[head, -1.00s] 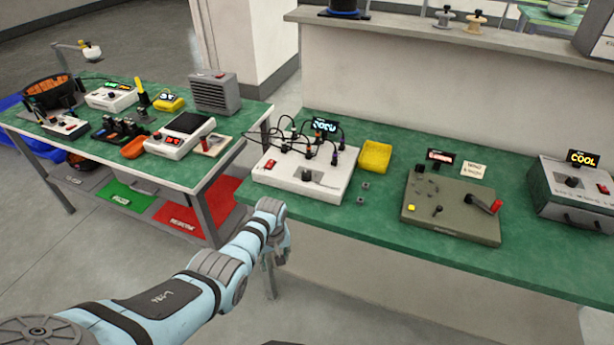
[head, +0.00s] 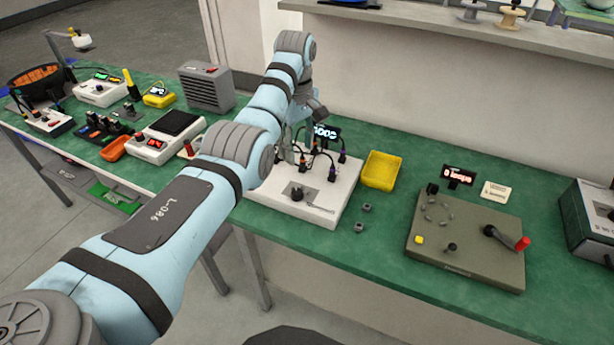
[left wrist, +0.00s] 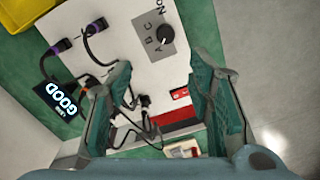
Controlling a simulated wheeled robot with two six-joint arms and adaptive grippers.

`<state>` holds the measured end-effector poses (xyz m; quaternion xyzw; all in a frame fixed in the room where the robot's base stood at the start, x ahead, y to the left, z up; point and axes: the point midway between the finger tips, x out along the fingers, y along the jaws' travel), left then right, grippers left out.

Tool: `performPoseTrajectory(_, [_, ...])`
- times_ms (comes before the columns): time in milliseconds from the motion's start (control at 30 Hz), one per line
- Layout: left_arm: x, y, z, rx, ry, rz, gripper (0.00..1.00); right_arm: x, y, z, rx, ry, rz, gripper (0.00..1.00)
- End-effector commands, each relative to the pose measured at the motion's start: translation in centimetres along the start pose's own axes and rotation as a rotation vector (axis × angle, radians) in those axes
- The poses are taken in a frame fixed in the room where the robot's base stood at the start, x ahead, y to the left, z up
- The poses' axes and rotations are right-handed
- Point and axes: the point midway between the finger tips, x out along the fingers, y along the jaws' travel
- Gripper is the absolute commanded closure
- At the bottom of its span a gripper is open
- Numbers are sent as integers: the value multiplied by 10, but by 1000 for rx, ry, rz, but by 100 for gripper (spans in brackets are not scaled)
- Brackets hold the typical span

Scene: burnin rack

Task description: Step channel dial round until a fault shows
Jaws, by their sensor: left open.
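The white test box (head: 335,213) stands on the green bench with several plugged cables on top. Its black channel dial (head: 297,194) is near the front edge. In the left wrist view the dial (left wrist: 166,36) sits beside printed letters A, B and C; its exact setting is hard to read. The box's small display (head: 326,132) reads GOOD, also in the left wrist view (left wrist: 62,99). My left gripper (head: 296,152) is over the back left of the box, above cables, with its fingers (left wrist: 162,78) apart and empty. The dial lies beyond the fingertips, untouched. My right gripper is out of view.
A yellow tray (head: 382,170) and small grey nuts (head: 363,217) lie right of the box. An olive crank panel (head: 467,240) stands farther right. A grey vented unit (head: 206,86) stands on the left bench. Loose cables arch beneath my left gripper.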

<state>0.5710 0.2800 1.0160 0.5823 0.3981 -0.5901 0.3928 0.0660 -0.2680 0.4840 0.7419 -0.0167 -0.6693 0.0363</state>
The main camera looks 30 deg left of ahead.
Motion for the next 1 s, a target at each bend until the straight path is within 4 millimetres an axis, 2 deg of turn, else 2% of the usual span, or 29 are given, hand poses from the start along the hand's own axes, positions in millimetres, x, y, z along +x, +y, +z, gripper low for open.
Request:
performPoseTrajectory(167, [21, -3, -1, -5, -1, -2, 53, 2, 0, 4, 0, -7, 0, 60])
performPoseTrajectory(367, [78, -4, -2, -7, -2, -3, 53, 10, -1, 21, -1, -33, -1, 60])
performPoseTrajectory(500, [117, -4, -2, -6, -2, -3, 53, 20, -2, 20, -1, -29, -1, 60])
performPoseTrajectory(600, [135, -3, -2, -5, -1, -1, 53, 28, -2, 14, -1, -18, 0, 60])
performPoseTrajectory(733, [145, -2, -1, -3, 0, 0, 53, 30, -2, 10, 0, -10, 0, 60])
performPoseTrajectory(967, [144, -2, -1, -3, 0, 0, 53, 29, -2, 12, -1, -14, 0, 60])
performPoseTrajectory(1000, [144, -2, -1, -3, 0, 0, 59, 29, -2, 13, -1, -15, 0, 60])
